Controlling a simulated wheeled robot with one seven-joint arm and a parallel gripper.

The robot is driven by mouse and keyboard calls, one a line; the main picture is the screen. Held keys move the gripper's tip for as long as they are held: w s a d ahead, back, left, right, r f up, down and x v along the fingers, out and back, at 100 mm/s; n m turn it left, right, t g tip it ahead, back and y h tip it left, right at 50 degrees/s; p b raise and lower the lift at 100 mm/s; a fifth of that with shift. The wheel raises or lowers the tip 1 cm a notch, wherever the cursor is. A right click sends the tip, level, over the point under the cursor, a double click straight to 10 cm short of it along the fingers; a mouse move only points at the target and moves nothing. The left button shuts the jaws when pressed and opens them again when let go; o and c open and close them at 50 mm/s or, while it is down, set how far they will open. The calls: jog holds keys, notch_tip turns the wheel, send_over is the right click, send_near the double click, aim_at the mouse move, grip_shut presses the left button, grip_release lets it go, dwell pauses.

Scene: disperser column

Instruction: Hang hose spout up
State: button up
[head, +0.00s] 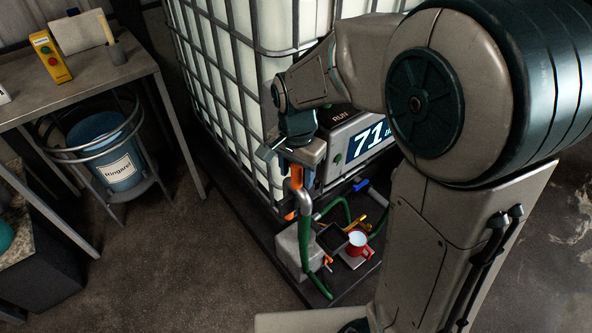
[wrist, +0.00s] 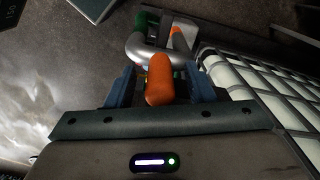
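The hose spout is a bent metal pipe (head: 297,176) just below my gripper (head: 288,155) in the head view. Its green hose (head: 306,245) runs down from it to the floor beside the tank. In the wrist view the pipe (wrist: 150,52) curves beyond the fingertips. An orange grip (wrist: 159,80) lies between the two blue fingers of my gripper (wrist: 161,84). Whether the fingers press on it is unclear. In the head view an orange part (head: 290,215) shows below the pipe. What bears the spout's weight is hidden.
A table (head: 90,80) and blue bucket (head: 105,150) stand left. The floor between is clear.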

notch_tip(320, 180, up, 14)
dwell(0.6)
jog(key=shift+f, duration=0.1)
jog(key=s+d+f+n+t, duration=0.3)
jog(key=s+d+f+n, duration=0.4)
jog(key=s+d, duration=0.4)
jog(key=shift+s+d+n, duration=0.3)
jog(key=shift+s+d, duration=0.1)
jog(key=shift+s, duration=0.35)
